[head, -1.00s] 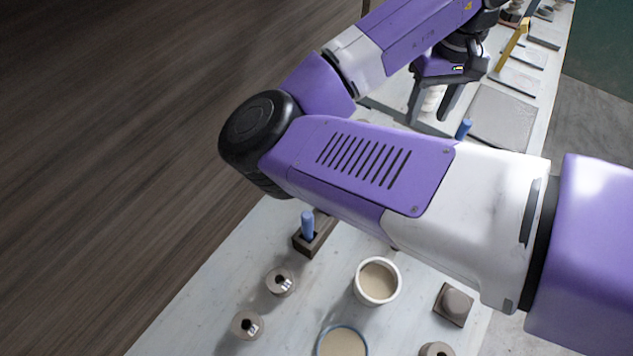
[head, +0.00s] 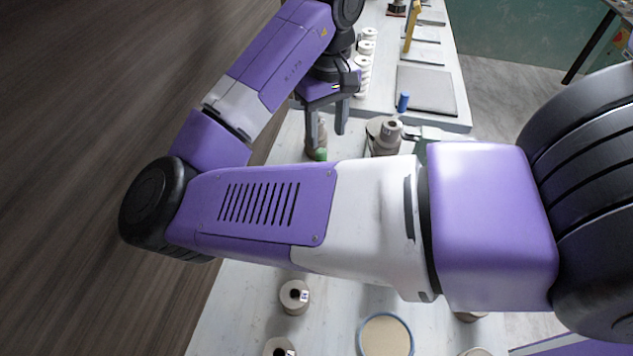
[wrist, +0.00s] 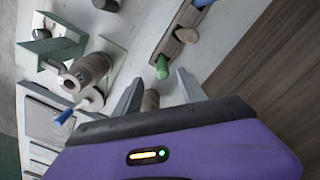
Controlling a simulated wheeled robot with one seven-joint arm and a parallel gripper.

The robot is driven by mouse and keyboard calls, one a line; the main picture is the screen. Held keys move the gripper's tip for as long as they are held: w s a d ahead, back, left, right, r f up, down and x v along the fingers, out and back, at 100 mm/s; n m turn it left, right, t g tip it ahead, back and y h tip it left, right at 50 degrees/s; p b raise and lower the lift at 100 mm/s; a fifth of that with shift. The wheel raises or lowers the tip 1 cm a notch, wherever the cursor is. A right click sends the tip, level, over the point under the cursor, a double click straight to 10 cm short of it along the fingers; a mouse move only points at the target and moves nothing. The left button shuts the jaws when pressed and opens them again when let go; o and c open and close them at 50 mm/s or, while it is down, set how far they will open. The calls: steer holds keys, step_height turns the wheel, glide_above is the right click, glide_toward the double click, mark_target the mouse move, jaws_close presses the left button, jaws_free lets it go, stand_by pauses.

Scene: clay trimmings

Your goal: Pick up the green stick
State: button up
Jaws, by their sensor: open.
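The green stick (wrist: 162,66) shows in the wrist view as a short rounded green end at the near end of a narrow brown holder (wrist: 172,38). In the head view a bit of green (head: 319,154) shows below my gripper, just above my forearm, which hides what lies beneath. My gripper (head: 328,130) points down with its fingers apart. In the wrist view my gripper (wrist: 159,76) is open and empty, and the green stick lies just beyond the gap between the fingertips, apart from both.
A blue stick (wrist: 203,2) stands farther along the holder, near a tan knob (wrist: 187,35). A brown cylinder (wrist: 150,101) shows between the fingers. A grey-brown spool (wrist: 88,68) and another blue stick (wrist: 64,117) are at left. A round tan dish (head: 385,337) is at the front.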

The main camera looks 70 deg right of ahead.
mark_target(325, 153)
steer(key=shift+f+b, duration=1.25)
steer(key=shift+f, duration=0.65)
steer(key=f, duration=0.4)
steer(key=w+f, duration=0.1)
steer(key=f, duration=0.2)
steer(key=shift+d+f, duration=0.1)
steer(key=shift+d, duration=0.05)
steer(key=shift+c, duration=0.2)
jaws_close()
